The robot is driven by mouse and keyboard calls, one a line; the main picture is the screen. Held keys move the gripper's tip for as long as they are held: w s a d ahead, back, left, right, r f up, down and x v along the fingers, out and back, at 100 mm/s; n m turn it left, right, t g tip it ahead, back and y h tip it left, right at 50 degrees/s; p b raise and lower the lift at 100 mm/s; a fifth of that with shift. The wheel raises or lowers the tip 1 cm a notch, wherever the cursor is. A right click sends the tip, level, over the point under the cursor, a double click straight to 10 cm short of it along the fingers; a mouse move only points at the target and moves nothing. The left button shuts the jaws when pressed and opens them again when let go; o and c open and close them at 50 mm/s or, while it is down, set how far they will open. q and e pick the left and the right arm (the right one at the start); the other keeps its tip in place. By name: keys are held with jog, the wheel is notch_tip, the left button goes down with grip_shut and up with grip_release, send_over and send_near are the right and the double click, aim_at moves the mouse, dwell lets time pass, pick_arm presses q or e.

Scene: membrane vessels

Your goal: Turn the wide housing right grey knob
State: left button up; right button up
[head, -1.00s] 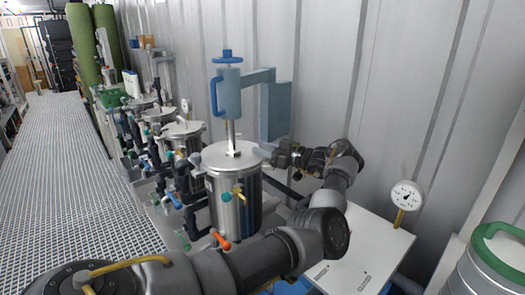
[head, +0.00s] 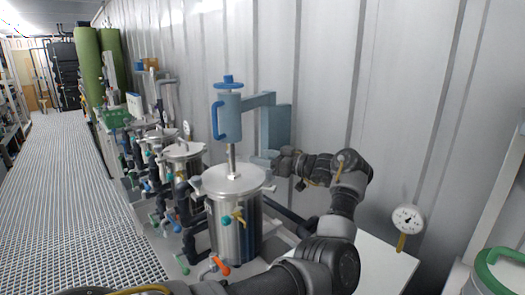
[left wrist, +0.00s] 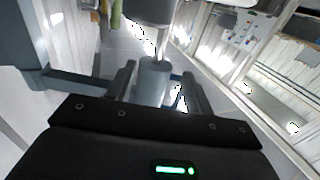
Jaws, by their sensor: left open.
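I cannot make out a wide housing with a right grey knob in either view. My left gripper (head: 270,160) is beside the shaft above the nearest steel vessel (head: 234,215), on its right and a little above the lid. In the left wrist view my left gripper (left wrist: 156,76) shows two dark fingers spread apart, with nothing held. That view looks upside down. A blue-grey cylinder (left wrist: 153,85) on a thin shaft appears between the fingers; whether it is within their reach I cannot tell. My right gripper is not in view.
A blue-grey stirrer head (head: 229,115) with a bracket (head: 277,125) stands over the nearest vessel. More vessels and valves line the wall behind it. A pressure gauge (head: 407,219) is at the right. The grating walkway (head: 65,200) at left is clear.

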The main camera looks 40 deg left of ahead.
pick_arm(q)
jog(key=s+d+r, duration=0.7)
jog(key=s, duration=0.1)
jog(key=shift+s+d, duration=0.3)
jog(key=shift+d, duration=0.05)
